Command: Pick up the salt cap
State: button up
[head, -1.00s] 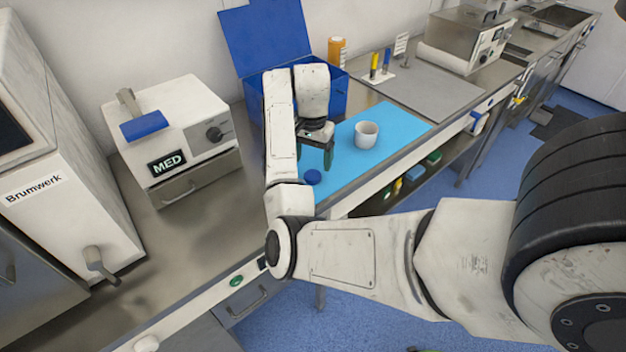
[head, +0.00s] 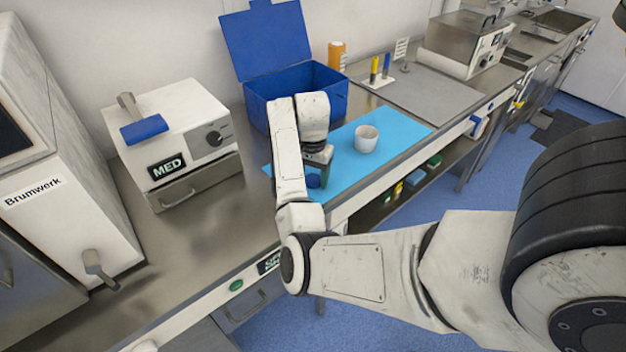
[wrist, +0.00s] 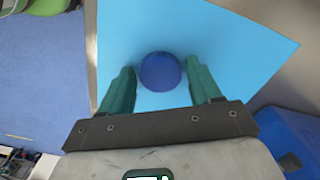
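The salt cap, a round dark blue lid (wrist: 160,71), lies on the light blue mat (wrist: 240,50). In the head view the cap (head: 313,181) shows low beside my gripper. My gripper (wrist: 161,85) is open, with one green finger on each side of the cap and a gap to it on both sides. In the head view my gripper (head: 316,178) is low over the mat's left part, and the arm hides part of the mat. I cannot tell whether the fingertips touch the mat.
A white cup (head: 366,139) stands on the mat to the right of my gripper. An open blue box (head: 300,95) stands behind my arm. A white MED device (head: 175,140) is at the left. The steel worktop between that device and the mat is clear.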

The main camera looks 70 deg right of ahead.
jog(key=c, duration=0.7)
jog(key=shift+r, duration=0.15)
jog(key=shift+c, duration=0.2)
